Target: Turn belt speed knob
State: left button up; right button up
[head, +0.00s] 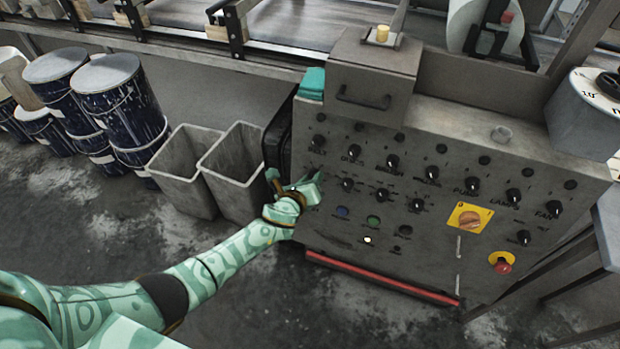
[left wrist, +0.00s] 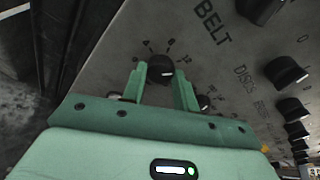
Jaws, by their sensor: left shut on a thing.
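The grey control panel (head: 330,225) stands in front of me with rows of black knobs. My left gripper (head: 310,185) reaches its left edge, below the BELT label. In the left wrist view the left gripper (left wrist: 160,88) has its two green fingers closed on the sides of a small black knob (left wrist: 160,67), the belt speed knob. A numbered scale shows around this knob, and the BELT label (left wrist: 213,22) lies above and right of it. In the head view the gripper hides the knob. My right gripper is not in view.
Another black knob (left wrist: 205,101) sits close beside the right finger. A yellow-plated rotary switch (head: 470,219) and a red emergency button (head: 502,266) are further right on the panel. Grey bins (head: 228,170) and dark blue drums (head: 112,95) stand left, with the conveyor behind.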

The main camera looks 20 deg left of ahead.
pick_arm(q)
jog(key=shift+s+d+f+m+y+p, duration=0.1)
jog(key=shift+m+y+p, duration=0.35)
jog(key=shift+m, duration=1.35)
jog(key=shift+f+m+y+p, duration=0.1)
jog(key=shift+m+y+p, duration=0.35)
jog(key=shift+m, duration=1.35)
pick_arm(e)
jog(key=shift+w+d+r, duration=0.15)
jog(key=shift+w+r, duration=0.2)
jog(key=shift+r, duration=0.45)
pick_arm(q)
jog(key=o, duration=1)
jog(key=shift+c, duration=0.2)
jog(key=shift+r, duration=0.1)
jog(key=p+v, duration=0.7)
jog(key=v, duration=0.9)
jog(key=shift+d+p, duration=0.2)
jog(key=shift+p, duration=0.15)
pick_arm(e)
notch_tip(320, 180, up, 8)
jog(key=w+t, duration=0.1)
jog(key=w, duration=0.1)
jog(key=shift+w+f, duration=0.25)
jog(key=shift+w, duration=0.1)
